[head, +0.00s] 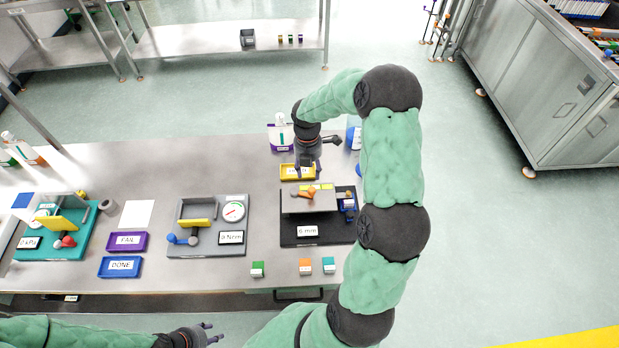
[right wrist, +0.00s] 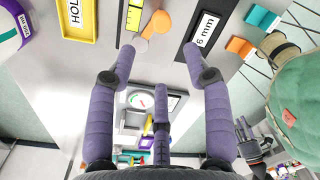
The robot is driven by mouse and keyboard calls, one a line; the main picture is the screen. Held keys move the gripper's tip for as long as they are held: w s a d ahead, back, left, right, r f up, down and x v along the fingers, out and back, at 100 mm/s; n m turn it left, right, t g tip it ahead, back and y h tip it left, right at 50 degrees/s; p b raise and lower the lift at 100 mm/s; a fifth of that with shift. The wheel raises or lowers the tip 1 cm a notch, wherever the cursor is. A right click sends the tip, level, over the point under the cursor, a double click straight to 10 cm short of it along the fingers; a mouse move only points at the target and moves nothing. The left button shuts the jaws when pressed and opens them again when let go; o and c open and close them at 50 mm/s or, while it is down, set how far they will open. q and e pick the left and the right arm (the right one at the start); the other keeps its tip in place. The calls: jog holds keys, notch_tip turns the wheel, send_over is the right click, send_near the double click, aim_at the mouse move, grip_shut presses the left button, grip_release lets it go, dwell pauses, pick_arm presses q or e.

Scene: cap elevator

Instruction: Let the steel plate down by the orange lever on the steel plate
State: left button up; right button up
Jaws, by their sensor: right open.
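The steel plate (head: 322,203) stands over a black base (head: 312,232) labelled 6 mm, at the right of the table. The orange lever (head: 305,194) lies on the plate, beside a yellow strip; it also shows in the right wrist view (right wrist: 156,24). My right gripper (head: 308,172) is open and empty, above the far edge of the plate. In the right wrist view its two upper fingertips lie either side of the lever, apart from it. My left gripper (head: 207,332) is open and empty off the table's front edge.
A yellow tray (head: 298,171) lies behind the plate. A grey fixture with a dial (head: 234,211) stands to its left, and a teal fixture (head: 73,253) farther left. Purple (head: 127,241) and blue (head: 120,267) trays lie between them. Small green, orange and teal blocks (head: 258,269) sit in front.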

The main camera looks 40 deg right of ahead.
notch_tip(320, 180, up, 2)
jog(key=shift+w, duration=0.1)
jog(key=shift+f, duration=0.1)
dwell(0.6)
